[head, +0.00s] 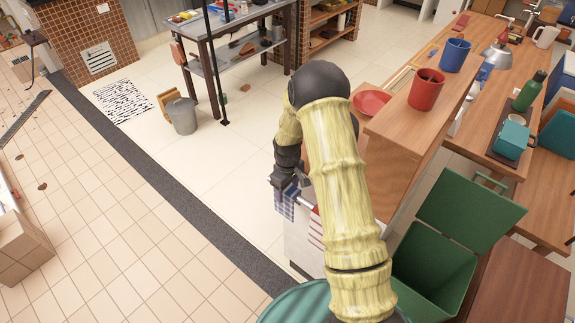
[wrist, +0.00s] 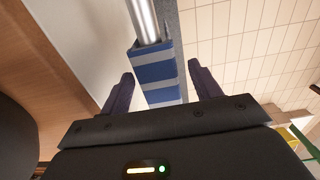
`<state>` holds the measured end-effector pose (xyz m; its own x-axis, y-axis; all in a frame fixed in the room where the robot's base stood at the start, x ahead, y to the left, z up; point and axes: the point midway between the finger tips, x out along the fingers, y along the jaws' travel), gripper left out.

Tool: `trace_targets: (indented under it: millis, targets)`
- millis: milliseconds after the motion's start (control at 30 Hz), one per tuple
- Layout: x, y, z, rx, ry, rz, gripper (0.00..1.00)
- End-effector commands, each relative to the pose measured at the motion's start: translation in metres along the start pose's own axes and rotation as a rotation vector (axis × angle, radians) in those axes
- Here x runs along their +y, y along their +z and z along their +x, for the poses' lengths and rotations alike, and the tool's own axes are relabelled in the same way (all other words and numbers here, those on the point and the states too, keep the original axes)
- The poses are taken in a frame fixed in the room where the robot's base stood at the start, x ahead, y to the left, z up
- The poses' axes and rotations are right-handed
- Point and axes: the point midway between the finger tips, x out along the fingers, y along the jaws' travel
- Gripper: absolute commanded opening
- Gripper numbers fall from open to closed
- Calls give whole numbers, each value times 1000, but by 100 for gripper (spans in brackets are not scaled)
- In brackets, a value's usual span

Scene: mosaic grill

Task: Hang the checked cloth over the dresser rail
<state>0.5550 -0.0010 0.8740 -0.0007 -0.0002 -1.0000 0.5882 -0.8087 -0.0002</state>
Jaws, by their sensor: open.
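The blue-and-white checked cloth (head: 286,205) hangs at the near-left end of the dresser rail (head: 307,203), beside the wooden dresser (head: 392,165). In the wrist view the metal rail (wrist: 146,20) runs into the folded top of the cloth (wrist: 155,73), which appears to lie over it. My gripper (head: 283,184) is at the top of the cloth. In the wrist view my gripper (wrist: 160,76) is open, with a finger on each side of the cloth and visible gaps beside it. The cloth's lower part is hidden in the wrist view.
A red-striped cloth (head: 316,229) hangs beside the checked one, partly behind my arm. A red mug (head: 426,90) and a blue mug (head: 455,55) stand on the dresser top. A green open bin (head: 432,262) stands at its near end.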

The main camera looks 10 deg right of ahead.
Motion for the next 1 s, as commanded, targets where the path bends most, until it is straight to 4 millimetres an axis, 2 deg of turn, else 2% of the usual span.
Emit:
trace_targets:
  millis: [600, 800, 1000]
  targets:
    - [1, -1, -118, 4, 2, 0, 63]
    - [0, 0, -135, 1, 0, 0, 63]
    - [0, 0, -136, 0, 0, 0, 63]
